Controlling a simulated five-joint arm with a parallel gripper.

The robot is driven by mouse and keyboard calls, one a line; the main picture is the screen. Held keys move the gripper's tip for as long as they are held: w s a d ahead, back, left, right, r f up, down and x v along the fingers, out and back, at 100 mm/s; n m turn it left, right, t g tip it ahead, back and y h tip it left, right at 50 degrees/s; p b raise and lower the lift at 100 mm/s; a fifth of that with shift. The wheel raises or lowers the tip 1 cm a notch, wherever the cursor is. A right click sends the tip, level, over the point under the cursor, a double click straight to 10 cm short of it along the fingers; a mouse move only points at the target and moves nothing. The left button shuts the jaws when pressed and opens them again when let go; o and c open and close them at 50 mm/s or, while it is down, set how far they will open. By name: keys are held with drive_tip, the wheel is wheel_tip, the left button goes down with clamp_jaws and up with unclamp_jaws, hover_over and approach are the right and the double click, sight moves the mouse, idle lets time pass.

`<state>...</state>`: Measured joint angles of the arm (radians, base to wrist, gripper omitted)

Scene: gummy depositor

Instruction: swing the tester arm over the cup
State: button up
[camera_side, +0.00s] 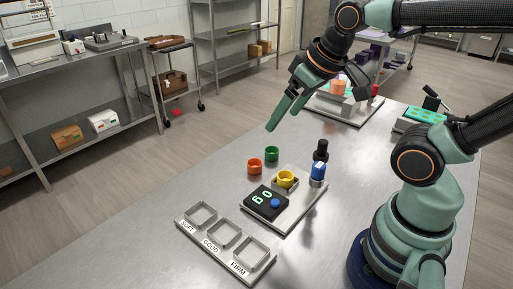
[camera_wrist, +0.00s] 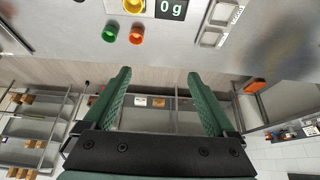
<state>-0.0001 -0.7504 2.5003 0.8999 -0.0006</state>
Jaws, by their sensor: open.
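My gripper (camera_side: 284,117) is open and empty, high above the far left part of the table. Its two green fingers stand wide apart in the wrist view (camera_wrist: 157,82). The yellow cup (camera_side: 286,179) sits on the tester's metal base (camera_side: 301,205), beside the black display (camera_side: 266,202), which reads 0 g. The cup shows partly at the top of the wrist view (camera_wrist: 134,5). What looks like the tester arm, a blue part (camera_side: 318,170) with a black top (camera_side: 321,151), stands right of the cup, not over it. Its lower end is hard to make out.
An orange cup (camera_side: 255,166) and a green cup (camera_side: 272,154) stand left of the tester. A tray (camera_side: 224,246) with SOFT, GOOD and FIRM compartments lies in front, its compartments empty. A machine (camera_side: 345,108) stands at the back. The table left of the cups is clear.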

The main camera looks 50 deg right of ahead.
drive_tip(key=shift+d, duration=0.15)
drive_tip(key=c, duration=0.5)
drive_tip(key=shift+o, duration=0.2)
drive_tip(key=n+g, duration=0.6)
hover_over(324, 141)
drive_tip(key=f, duration=0.2)
wheel_tip(324, 141, down, 11)
drive_tip(key=shift+d+r, duration=0.1)
clamp_jaws()
